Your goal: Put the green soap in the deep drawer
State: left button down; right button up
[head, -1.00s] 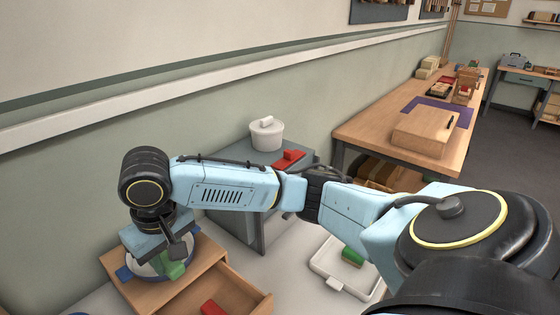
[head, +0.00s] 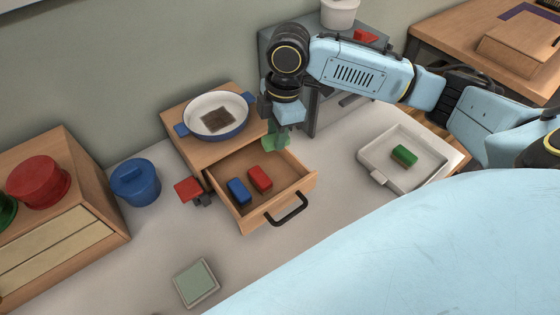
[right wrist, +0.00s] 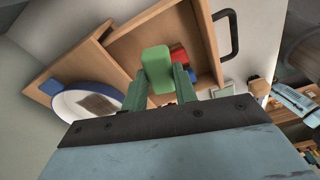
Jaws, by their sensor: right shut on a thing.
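My right gripper (head: 278,128) is shut on a green block, the green soap (right wrist: 158,68), and points down. In the head view the soap (head: 277,141) is above the back right corner of the open wooden drawer (head: 297,187). In the right wrist view it sits between the two fingers, with the drawer (right wrist: 203,45) below and beyond it. The drawer is pulled out of a wooden cabinet and has a black handle (head: 287,209). A blue block (head: 238,191) and a red block (head: 260,178) lie inside. My left gripper is not in view.
A blue-rimmed white pan (head: 238,121) holding a brown square stands on the cabinet. A red piece (head: 187,189) is beside the drawer's left side. A white tray (head: 375,158) with another green block (head: 404,155) is at right. A blue pot (head: 135,183) stands left.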

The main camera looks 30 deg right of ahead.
aim_at(279, 173)
jog(key=n, duration=0.1)
jog(key=f+n, duration=0.1)
jog(key=shift+s+d+f+n, duration=0.15)
jog(key=shift+d+n, duration=0.15)
jog(key=shift+d, duration=0.05)
jog(key=shift+f, duration=0.3)
notch_tip(279, 173, down, 10)
jog(key=shift+r+b, duration=0.25)
jog(key=shift+b, duration=0.8)
jog(key=o, duration=1.1)
jog(key=shift+f, duration=0.1)
jog(key=shift+c, duration=0.2)
